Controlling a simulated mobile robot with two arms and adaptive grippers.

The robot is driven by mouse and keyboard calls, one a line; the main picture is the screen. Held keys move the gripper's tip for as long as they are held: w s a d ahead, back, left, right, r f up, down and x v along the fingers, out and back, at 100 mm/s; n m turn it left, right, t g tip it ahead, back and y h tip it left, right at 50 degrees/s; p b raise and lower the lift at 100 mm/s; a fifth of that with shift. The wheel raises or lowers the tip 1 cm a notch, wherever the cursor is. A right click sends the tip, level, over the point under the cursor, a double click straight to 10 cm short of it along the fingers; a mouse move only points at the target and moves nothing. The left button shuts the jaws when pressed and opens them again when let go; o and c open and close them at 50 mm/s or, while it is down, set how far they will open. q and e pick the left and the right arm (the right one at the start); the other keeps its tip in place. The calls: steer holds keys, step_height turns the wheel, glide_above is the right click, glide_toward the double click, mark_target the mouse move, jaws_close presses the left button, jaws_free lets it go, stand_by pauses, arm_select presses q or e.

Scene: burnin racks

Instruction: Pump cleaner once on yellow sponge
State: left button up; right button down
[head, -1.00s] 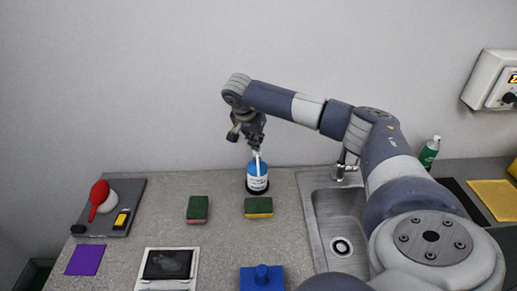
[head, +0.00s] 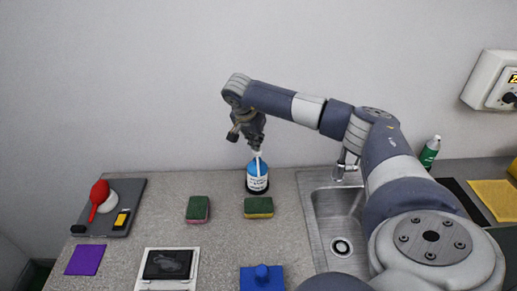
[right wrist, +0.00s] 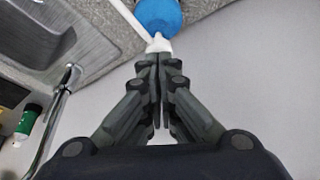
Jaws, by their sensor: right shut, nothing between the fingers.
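The cleaner bottle (head: 257,182) stands upright on the counter near the wall, with a blue top, a white label and a white pump spout. In the right wrist view its blue top (right wrist: 158,14) and white pump head (right wrist: 158,44) show just beyond my fingertips. My right gripper (head: 257,146) is shut and empty, pointing down above the pump head; its fingertips (right wrist: 159,58) look to be at or touching the pump head. A sponge (head: 258,212) with a yellow lower layer and green top lies in front of the bottle. A similar sponge (head: 197,216) with a reddish side lies to its left. My left gripper is out of view.
A sink (head: 341,218) with a tap (head: 345,165) is on the right. A grey tray (head: 130,190) with a red tool is at left.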

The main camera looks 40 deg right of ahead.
steer(key=shift+f, duration=0.2)
steer(key=shift+s+f+b, duration=0.1)
steer(key=shift+f+b, duration=0.8)
steer(key=shift+f, duration=0.45)
steer(key=shift+r, duration=0.1)
steer(key=shift+r+p, duration=1.05)
steer(key=shift+r, duration=0.2)
steer(key=shift+r, duration=0.15)
step_height(320, 180, up, 6)
steer(key=p, duration=0.4)
